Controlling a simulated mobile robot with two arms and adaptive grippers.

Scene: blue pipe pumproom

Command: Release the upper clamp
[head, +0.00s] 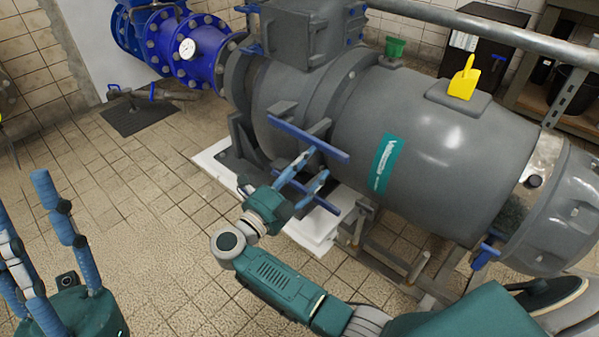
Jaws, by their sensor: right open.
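A long blue bar (308,139), which looks like the upper clamp, sits on a dark bracket on the side of the large grey pump body. A second blue bar (317,202) lies below it, partly hidden by my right gripper. My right gripper (319,162) is open, its two light blue fingers pointing up and right toward the upper bar. The upper fingertip overlaps the bar's lower edge in the picture; I cannot tell if they touch. My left gripper (20,190) is at the left edge, its blue fingers apart and empty, far from the clamp.
The grey pump body (455,135) fills the right side, with a yellow handle (464,79) on top. A blue pipe with a gauge (187,49) stands behind. A white plinth (213,159) lies under the pump. The tiled floor (150,215) between my arms is clear.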

